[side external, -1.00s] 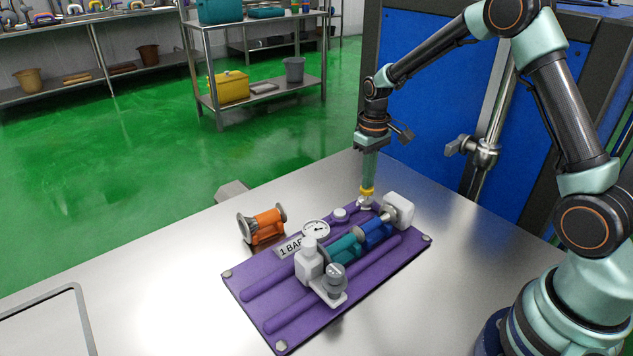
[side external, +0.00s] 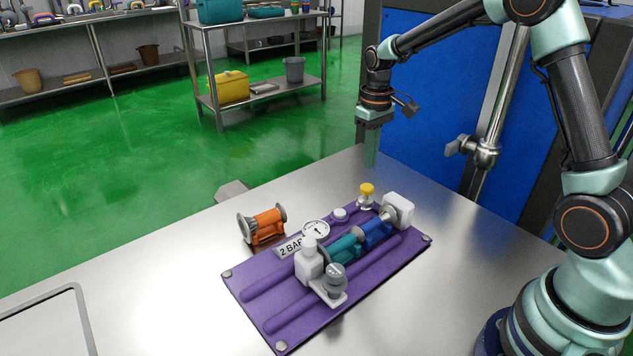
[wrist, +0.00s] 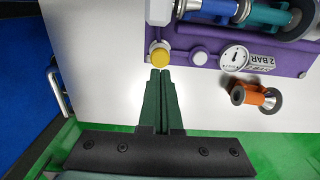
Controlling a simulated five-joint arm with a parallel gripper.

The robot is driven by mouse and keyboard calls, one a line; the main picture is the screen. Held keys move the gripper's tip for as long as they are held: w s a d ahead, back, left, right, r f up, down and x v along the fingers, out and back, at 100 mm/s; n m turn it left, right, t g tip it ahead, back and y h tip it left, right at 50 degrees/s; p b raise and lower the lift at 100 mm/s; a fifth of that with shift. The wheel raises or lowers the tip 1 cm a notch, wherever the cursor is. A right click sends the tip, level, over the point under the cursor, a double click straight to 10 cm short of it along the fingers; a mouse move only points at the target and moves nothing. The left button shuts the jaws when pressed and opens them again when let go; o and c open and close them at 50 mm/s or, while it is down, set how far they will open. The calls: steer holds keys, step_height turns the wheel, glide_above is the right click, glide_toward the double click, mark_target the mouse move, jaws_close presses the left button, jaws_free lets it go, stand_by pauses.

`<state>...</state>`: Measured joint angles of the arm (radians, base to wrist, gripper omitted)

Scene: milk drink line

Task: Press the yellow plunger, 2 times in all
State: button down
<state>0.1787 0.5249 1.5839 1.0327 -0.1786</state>
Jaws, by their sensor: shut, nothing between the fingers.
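The yellow plunger (side external: 367,189) stands up at the back corner of the purple board (side external: 262,315), uncovered. It also shows in the wrist view (wrist: 159,57), just beyond my fingertips. My gripper (side external: 371,164) is shut and empty. It hangs above and behind the plunger, apart from it. In the wrist view my two green fingers (wrist: 160,71) lie side by side. The label (side external: 290,247) on the board reads "2 BAR". A round white gauge (side external: 316,230) with a dark needle stands beside it.
The board also carries blue and teal cylinders (side external: 346,249), a white block (side external: 398,207) and a grey knob (side external: 335,278). An orange spool-like part (side external: 264,226) lies on the steel table left of the board. The table's front left is mostly clear.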

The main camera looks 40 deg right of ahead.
step_height(320, 180, up, 6)
steer(key=shift+r, duration=0.25)
steer(key=shift+r, duration=0.1)
stand_by(0.5)
steer(key=s+a+r+t, duration=0.2)
steer(key=s+a, duration=0.2)
steer(key=s, duration=0.4)
steer(key=s+a+r+t, duration=0.3)
steer(key=s+a, duration=0.1)
steer(key=s, duration=0.5)
steer(key=shift+r+t, duration=0.3)
